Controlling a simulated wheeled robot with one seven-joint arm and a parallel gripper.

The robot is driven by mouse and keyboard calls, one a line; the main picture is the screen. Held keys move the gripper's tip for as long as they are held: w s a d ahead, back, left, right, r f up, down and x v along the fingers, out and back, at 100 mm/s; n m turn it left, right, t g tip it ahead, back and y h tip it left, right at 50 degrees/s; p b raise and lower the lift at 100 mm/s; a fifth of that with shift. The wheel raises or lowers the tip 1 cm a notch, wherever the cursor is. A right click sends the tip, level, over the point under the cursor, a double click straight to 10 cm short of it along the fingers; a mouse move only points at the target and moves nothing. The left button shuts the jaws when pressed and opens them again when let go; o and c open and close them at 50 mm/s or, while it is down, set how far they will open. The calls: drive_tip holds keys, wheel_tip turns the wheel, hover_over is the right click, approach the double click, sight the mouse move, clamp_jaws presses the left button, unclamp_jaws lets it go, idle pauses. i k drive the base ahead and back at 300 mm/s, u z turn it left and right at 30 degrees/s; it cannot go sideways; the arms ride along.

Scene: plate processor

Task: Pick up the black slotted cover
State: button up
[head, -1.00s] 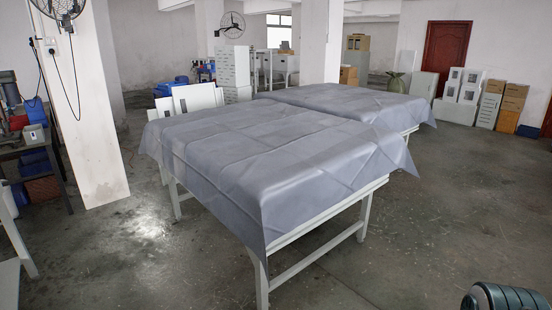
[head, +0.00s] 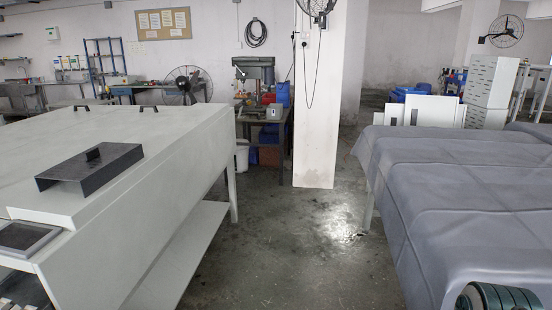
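A black cover (head: 92,168) with a small raised handle lies on top of the large white plate processor (head: 150,190) at the left of the head view. It sits near the machine's front edge, with its dark front side facing me. I cannot make out slots in it from here. My gripper is not in view; only a dark rounded part of my arm shows at the bottom right corner, far from the cover.
The processor's top carries more black handles at its far edge, and a dark framed window (head: 22,238) is at its front left. A cloth-covered table (head: 460,190) stands at the right. Between them is bare floor (head: 285,250), with a white pillar (head: 318,110) behind.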

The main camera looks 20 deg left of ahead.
sight(93, 168)
drive_tip(key=u, duration=0.95)
drive_tip(key=i, duration=1.1)
drive_tip(key=u, duration=0.7)
